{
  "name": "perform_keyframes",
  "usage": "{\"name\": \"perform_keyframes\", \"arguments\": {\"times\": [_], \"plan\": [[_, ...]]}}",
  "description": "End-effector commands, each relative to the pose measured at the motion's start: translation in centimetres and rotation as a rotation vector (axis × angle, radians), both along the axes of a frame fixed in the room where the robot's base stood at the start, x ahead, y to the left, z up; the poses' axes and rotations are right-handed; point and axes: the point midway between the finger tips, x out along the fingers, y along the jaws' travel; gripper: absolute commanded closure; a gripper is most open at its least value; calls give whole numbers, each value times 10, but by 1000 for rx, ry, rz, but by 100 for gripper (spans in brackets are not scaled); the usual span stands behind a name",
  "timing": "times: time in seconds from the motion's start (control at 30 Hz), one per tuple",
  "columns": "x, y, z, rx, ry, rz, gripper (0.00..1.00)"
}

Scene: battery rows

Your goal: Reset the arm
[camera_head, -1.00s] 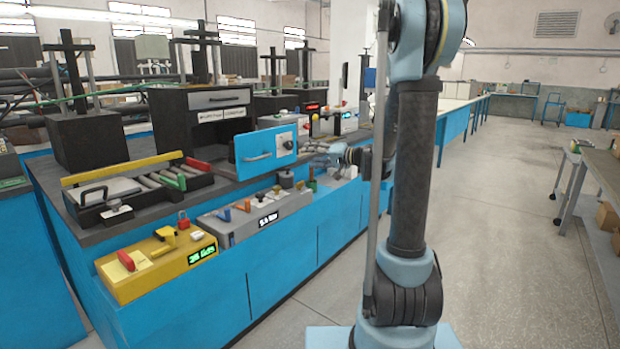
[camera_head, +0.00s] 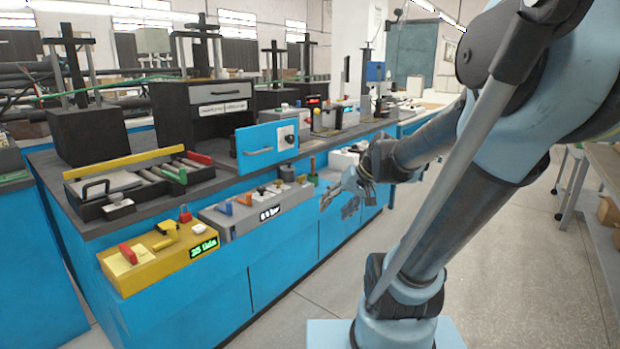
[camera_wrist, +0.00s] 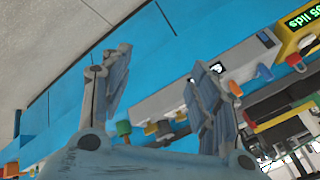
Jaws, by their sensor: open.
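My gripper (camera_head: 343,191) hangs in front of the blue bench front (camera_head: 285,262), to the right of the grey control box (camera_head: 255,212). In the wrist view my gripper (camera_wrist: 160,95) has its two fingers spread apart with nothing between them. My arm bends from its base at the bottom right, up and back toward the bench. The wrist view is tilted, with the grey box (camera_wrist: 165,100) behind the fingers.
A yellow box (camera_head: 150,268) with a green display stands at the bench's front left. A tray with a yellow bar (camera_head: 125,163) and a blue door panel (camera_head: 262,150) are behind. Bare floor (camera_head: 490,280) lies to the right.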

Motion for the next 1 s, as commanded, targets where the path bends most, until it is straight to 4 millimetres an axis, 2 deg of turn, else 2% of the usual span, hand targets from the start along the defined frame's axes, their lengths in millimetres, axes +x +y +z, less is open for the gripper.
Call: {"name": "perform_keyframes", "arguments": {"times": [0.03,0.2,0.5,0.7,1.0], "plan": [[-14,-7,-7,-36,16,-3,44],[-57,-35,-30,-169,71,-24,44],[-121,-87,-64,-391,152,-77,44],[-140,-106,-74,-468,177,-100,44],[-143,-110,-76,-481,181,-104,44]]}}
